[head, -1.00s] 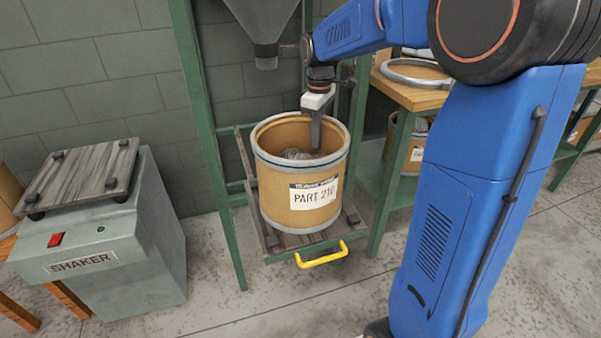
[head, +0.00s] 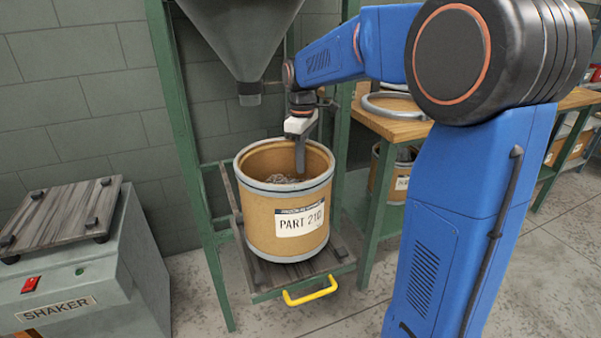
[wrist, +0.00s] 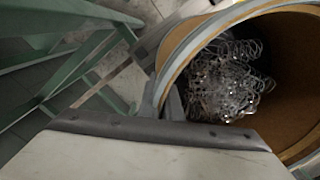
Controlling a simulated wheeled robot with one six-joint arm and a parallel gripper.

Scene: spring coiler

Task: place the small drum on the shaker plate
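The small drum (head: 262,217), a tan drum with grey metal rims and a "PART 210" label, stands upright on a wooden platform under the hopper. Tangled wire springs (wrist: 225,85) lie inside it. My gripper (head: 300,158) points down at the drum's far rim, with a finger visible inside the opening. The shaker plate (head: 62,218), grey and wood-grained with dark corner stops, is empty on the shaker at left.
The shaker body (head: 115,275) has a red switch. Green frame posts (head: 178,130) stand beside the drum, and the hopper (head: 243,45) hangs above it. A yellow handle (head: 311,292) fronts the platform. A wooden bench (head: 400,125) with a metal ring is at right, another drum beneath.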

